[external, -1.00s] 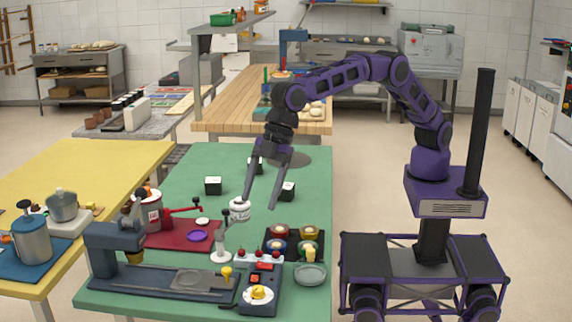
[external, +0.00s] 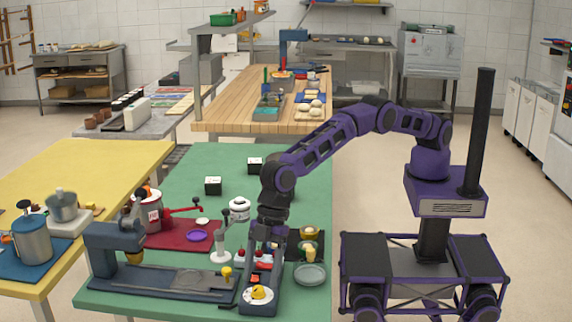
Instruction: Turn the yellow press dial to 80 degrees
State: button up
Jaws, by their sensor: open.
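The yellow press dial (external: 258,293) sits with a pale disc around it on the front end of a dark blue control box (external: 275,304) at the near edge of the green table. My gripper (external: 262,281) points down over the box, just behind the dial, with its fingers apart and nothing seen between them. I cannot tell whether a fingertip touches the box or the dial. The dial's angle is too small to read. My gripper partly hides the box's rear part, with its red parts.
A dark blue press (external: 115,250) with a long base stands left of the box, with a small yellow knob (external: 226,272) near it. A grey-green dish (external: 311,273) lies close on the right, before several small bowls. A white stand (external: 220,246) is behind left.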

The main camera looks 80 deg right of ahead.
aim_at(258, 291)
jog(key=shift+x, duration=1.1)
jog(key=shift+c, duration=0.3)
grip_shut()
